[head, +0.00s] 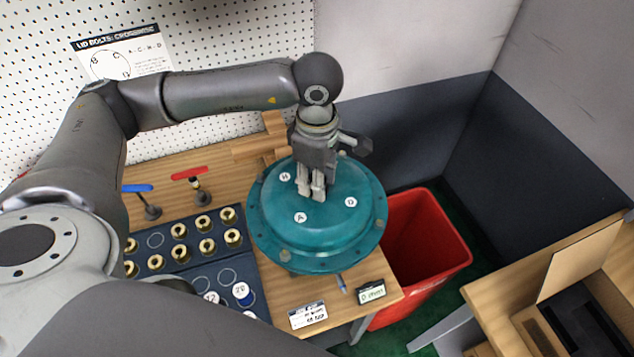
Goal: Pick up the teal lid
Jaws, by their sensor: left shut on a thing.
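The teal lid (330,231) is a round flanged disc with bolts round its rim and white letter labels on top. It is in the right part of the wooden workbench in the head view. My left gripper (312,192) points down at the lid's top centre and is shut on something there. The fingers hide the part they grip. Whether the lid is resting or raised cannot be told from this view. My right gripper is not in view.
A dark tray (193,271) of brass fittings lies left of the lid. Blue (137,188) and red (190,173) handled tools stand behind it. Small label cards (308,315) lie at the bench's front. A red bin (422,240) stands on the right, before another wooden table (492,291).

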